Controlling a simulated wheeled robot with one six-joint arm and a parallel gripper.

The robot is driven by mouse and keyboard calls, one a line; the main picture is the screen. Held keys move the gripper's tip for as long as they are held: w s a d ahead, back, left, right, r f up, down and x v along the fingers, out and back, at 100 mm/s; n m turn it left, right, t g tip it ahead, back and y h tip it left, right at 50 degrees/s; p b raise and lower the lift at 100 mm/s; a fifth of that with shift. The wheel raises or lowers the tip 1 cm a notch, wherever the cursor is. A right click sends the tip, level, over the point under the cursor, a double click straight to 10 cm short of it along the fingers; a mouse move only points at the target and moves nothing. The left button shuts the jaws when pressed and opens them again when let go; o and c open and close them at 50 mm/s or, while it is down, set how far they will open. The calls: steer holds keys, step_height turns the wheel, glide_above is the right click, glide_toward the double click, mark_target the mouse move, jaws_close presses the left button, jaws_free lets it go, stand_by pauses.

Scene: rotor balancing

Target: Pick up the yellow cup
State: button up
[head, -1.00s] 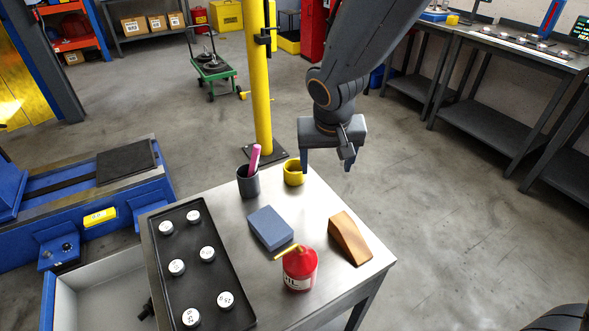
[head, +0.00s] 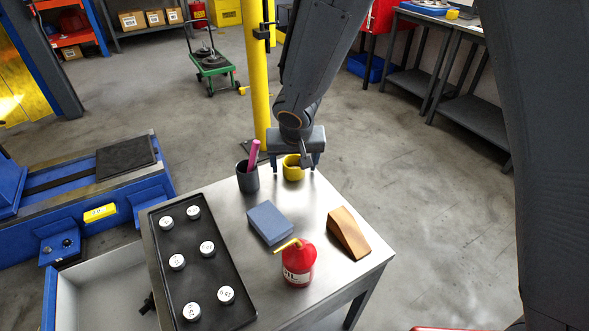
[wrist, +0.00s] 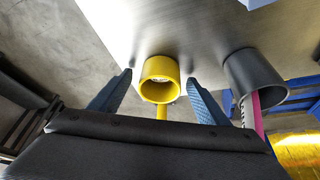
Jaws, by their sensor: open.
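The yellow cup (head: 292,172) stands upright near the far corner of the metal table (head: 327,283). My gripper (head: 296,168) is open at the cup, with a finger to either side of it. In the wrist view the yellow cup (wrist: 160,80) lies between the two blue fingertips of my gripper (wrist: 158,80), with a gap on both sides. Part of the cup is hidden by the gripper in the head view.
A dark grey cup (head: 248,182) with a pink marker stands close left of the yellow cup. A blue block (head: 270,222), a red oil can (head: 298,265), a brown wedge (head: 347,234) and a black tray (head: 165,268) of several weights are nearer.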

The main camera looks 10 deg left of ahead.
steer(key=shift+c, duration=0.3)
steer(key=c, duration=1.1)
